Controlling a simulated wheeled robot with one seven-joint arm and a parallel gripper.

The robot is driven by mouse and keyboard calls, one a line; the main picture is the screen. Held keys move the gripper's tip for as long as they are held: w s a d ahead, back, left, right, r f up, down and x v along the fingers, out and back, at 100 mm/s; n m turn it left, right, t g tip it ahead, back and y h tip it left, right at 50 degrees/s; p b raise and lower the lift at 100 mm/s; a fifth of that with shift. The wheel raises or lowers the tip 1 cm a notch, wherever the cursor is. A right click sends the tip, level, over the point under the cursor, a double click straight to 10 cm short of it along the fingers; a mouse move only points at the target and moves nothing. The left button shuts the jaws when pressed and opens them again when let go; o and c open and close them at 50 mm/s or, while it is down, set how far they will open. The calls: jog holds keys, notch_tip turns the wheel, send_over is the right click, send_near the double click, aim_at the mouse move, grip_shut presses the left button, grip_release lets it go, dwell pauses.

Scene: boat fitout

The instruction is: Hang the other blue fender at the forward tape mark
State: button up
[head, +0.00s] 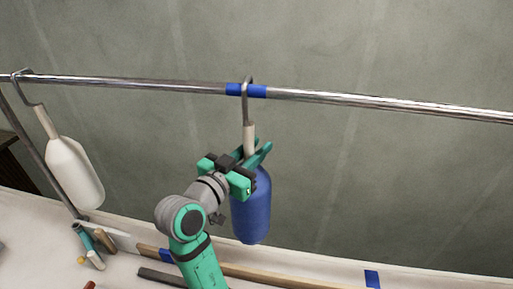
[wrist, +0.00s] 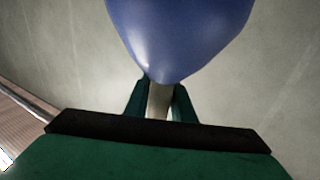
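The blue fender (head: 251,208) hangs upright below the metal rail, its pale neck (head: 249,138) topped by a grey hook. The hook (head: 246,95) curves over the rail at the blue tape mark (head: 259,91) and crosses in front of it; whether it bears on the rail I cannot tell. My gripper (head: 255,155) is shut on the fender's neck. In the wrist view the neck (wrist: 159,101) sits between both fingers, with the blue body (wrist: 180,35) above it in the picture. No second blue fender shows.
The rail (head: 390,102) runs across the view. A white fender (head: 74,172) hangs from it at the far left. Below are a wooden strip (head: 275,273), small tools (head: 90,245) and another blue tape piece (head: 372,279). The rail right of the tape is clear.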

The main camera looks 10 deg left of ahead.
jog(key=o, duration=0.3)
jog(key=v, duration=1.1)
jog(key=shift+s, duration=0.1)
